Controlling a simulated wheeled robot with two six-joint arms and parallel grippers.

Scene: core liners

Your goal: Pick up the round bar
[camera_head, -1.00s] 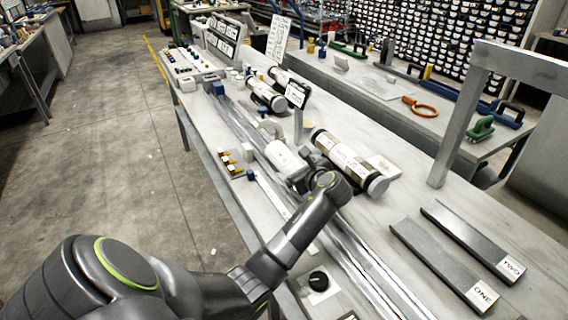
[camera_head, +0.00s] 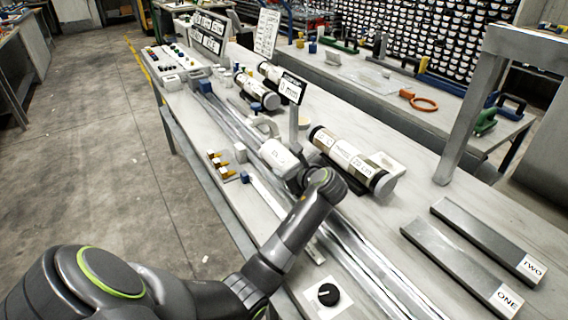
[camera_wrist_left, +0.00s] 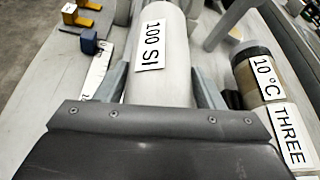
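A thick pale cylinder with a "100 SI" label lies on the bench in the head view (camera_head: 277,153). It is the likely round bar, and it fills the middle of the left wrist view (camera_wrist_left: 164,78). My left gripper (camera_wrist_left: 161,82) is over its near end, one finger on each side of it. The fingers look very close to its sides, but I cannot tell whether they press on it. In the head view the left wrist hides the fingers and the bar's near end. My right gripper is not in view.
A small sign on a post (camera_head: 293,105) stands behind the bar. Small yellow blocks (camera_head: 219,165) lie to the left. Long shiny rails (camera_head: 372,272) run along the bench.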

